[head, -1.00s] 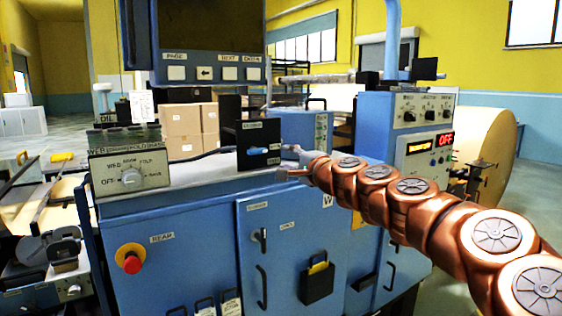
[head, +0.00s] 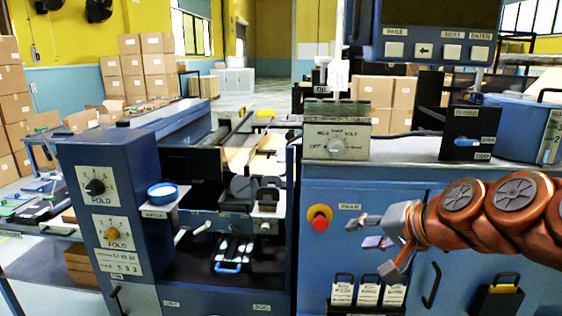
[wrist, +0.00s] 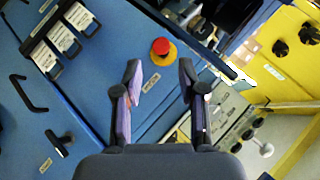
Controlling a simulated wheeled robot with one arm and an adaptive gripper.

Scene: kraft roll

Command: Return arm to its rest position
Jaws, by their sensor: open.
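My copper-coloured arm reaches in from the right in the head view, in front of the blue machine (head: 400,205). My gripper (head: 362,232) is at its end, near the red stop button (head: 319,221) and to its right in the picture. In the wrist view my gripper (wrist: 157,85) has its two fingers apart with nothing held between them. The red button (wrist: 163,48) shows beyond the fingertips there, apart from them.
A selector panel (head: 336,143) stands on the machine's top. Label tags (head: 368,293) and a door handle (head: 431,285) are below my gripper. A folding unit (head: 115,220) with knobs stands left. Stacked cartons (head: 140,70) are farther back.

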